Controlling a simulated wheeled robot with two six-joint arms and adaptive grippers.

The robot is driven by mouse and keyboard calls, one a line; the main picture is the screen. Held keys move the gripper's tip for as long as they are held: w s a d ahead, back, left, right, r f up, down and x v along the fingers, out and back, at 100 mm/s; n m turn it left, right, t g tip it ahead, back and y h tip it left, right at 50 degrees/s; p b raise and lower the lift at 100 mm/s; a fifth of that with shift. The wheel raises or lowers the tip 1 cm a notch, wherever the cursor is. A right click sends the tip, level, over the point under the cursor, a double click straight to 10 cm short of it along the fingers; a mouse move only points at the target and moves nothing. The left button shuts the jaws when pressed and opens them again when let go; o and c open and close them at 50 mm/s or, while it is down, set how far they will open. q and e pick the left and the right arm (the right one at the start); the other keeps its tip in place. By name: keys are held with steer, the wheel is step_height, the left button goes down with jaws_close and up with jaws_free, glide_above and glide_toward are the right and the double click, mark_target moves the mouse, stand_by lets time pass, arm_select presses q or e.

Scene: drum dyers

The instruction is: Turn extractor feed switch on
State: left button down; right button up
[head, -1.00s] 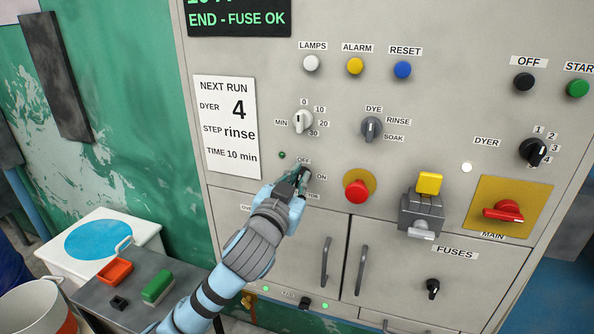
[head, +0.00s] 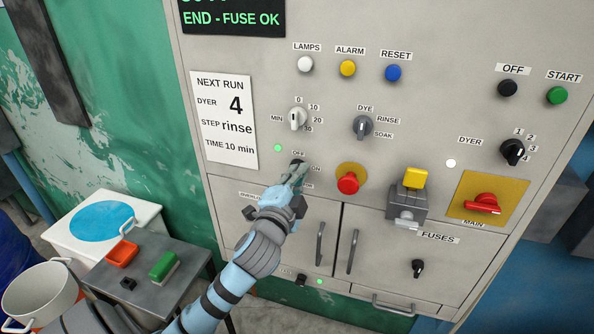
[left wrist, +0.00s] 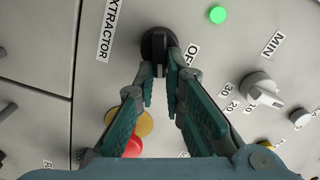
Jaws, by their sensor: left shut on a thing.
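The extractor feed switch is a black rotary knob (head: 298,162) on the grey panel, with an OFF label above it and an ON label to its right. It also shows in the left wrist view (left wrist: 155,44), next to the EXTRACTOR label (left wrist: 110,28). My left gripper (head: 296,175) is shut on the knob, its teal fingers on either side in the left wrist view (left wrist: 160,76). The knob's grip points down between the fingers there, away from OFF and towards the ON side. The small lamp (head: 278,148) by the switch glows green. My right gripper is not in view.
A red mushroom button (head: 348,183) on a yellow plate is just right of the switch. A grey timer knob (head: 298,118) is above. Cabinet handles (head: 320,244) stick out below. A small table (head: 190,262) stands at lower left.

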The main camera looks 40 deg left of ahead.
arm_select(q)
steer(key=shift+f+m, duration=0.25)
steer(key=shift+m, duration=0.85)
steer(key=shift+f+m, duration=0.2)
steer(key=shift+m, duration=0.9)
steer(key=c, duration=1.7)
jaws_free()
steer(key=shift+d, duration=0.15)
steer(key=shift+r, duration=0.1)
steer(key=v, duration=0.7)
steer(key=shift+s+d, duration=0.15)
steer(key=shift+s, duration=0.2)
steer(key=shift+w, duration=0.15)
